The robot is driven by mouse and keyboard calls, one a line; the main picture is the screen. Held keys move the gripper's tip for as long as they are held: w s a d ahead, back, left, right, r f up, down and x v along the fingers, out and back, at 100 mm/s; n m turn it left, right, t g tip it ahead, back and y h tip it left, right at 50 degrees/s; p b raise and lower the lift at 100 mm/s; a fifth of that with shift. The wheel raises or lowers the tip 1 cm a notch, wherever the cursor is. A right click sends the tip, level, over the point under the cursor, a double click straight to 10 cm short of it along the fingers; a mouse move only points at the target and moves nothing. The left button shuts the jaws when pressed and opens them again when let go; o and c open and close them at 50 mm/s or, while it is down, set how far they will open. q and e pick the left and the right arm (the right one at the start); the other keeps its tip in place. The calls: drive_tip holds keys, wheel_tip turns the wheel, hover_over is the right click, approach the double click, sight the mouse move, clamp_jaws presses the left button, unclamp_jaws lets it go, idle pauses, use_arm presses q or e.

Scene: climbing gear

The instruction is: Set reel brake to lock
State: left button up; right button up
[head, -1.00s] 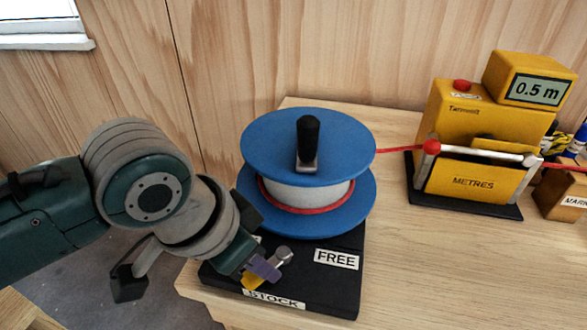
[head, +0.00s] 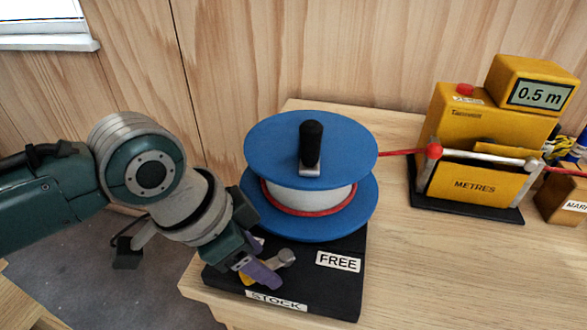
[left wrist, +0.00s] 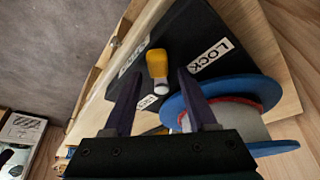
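The blue cable reel (head: 310,140) stands on a black base (head: 335,290) with a FREE label (head: 338,262) and a STOCK label (head: 276,300). The brake lever's grey end (head: 286,257) shows beside my left gripper (head: 260,274), whose purple finger covers much of the lever. In the left wrist view, the lever's yellow handle (left wrist: 157,63) lies between the two spread purple fingers (left wrist: 160,78), with gaps on both sides. The LOCK label (left wrist: 210,54) is beside one finger; in the head view the gripper mostly hides it. My right gripper is out of view.
A red line runs from the reel to a yellow metre counter (head: 475,145) reading 0.5 m, at the right. A small brown box (head: 562,200) stands beyond it. The bench top (head: 430,260) right of the base is clear. A wooden wall rises behind.

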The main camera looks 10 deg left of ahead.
use_arm(q)
drive_tip(key=p+v, duration=0.2)
drive_tip(key=v, duration=0.8)
drive_tip(key=s+d+n+p, duration=0.1)
drive_tip(key=s+d+n, duration=0.15)
drive_tip(key=s, duration=0.35)
drive_tip(key=s+a+r+n+y+p, duration=0.25)
drive_tip(key=s+a+n, duration=0.25)
drive_tip(key=s+a, duration=0.3)
wheel_tip(320, 180, up, 38)
drive_tip(key=p, duration=3.7)
drive_tip(key=shift+s+d+t, duration=0.2)
drive_tip(key=shift+s+t, duration=0.1)
drive_tip(key=shift+s, duration=0.15)
